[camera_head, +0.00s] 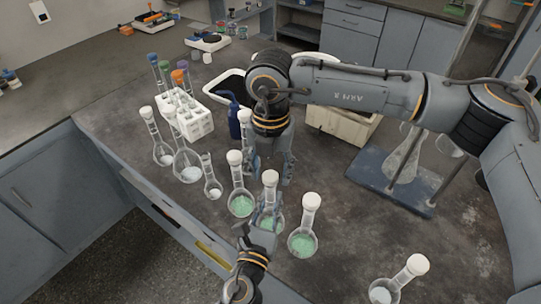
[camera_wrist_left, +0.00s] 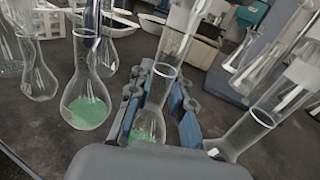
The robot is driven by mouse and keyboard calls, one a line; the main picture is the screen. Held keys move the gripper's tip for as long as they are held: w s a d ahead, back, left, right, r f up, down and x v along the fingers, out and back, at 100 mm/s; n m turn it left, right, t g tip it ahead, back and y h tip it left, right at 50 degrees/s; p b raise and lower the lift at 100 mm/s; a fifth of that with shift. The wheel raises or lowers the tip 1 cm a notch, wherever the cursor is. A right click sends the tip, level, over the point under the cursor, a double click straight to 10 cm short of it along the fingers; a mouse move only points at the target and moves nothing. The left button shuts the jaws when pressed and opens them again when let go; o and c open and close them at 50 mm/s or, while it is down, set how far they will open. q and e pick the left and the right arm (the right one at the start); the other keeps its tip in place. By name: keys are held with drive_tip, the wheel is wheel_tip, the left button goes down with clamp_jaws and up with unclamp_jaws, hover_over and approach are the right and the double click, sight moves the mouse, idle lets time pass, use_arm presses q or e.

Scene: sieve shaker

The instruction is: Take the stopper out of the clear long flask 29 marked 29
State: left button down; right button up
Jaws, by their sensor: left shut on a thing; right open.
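A long-necked clear flask (camera_head: 268,224) with green granules and a white stopper (camera_head: 270,178) stands on the dark bench. No number is readable on it. My left gripper (camera_head: 266,212) is shut around its neck from the front; in the left wrist view the neck (camera_wrist_left: 172,48) rises between my left fingers (camera_wrist_left: 161,88). My right gripper (camera_head: 270,168) points down, open, with its fingers behind or around the stopper's height; I cannot tell the exact gap. In the left wrist view the stopper is out of frame.
Similar green flasks stand close at the left (camera_head: 241,204) and right (camera_head: 302,244). Several clear stoppered flasks stand further left, by a white rack (camera_head: 196,122). A blue bottle (camera_head: 234,118) is behind. Another flask (camera_head: 384,291) is at front right; a stand base (camera_head: 385,180) is at right.

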drive_tip(key=shift+f, duration=0.8)
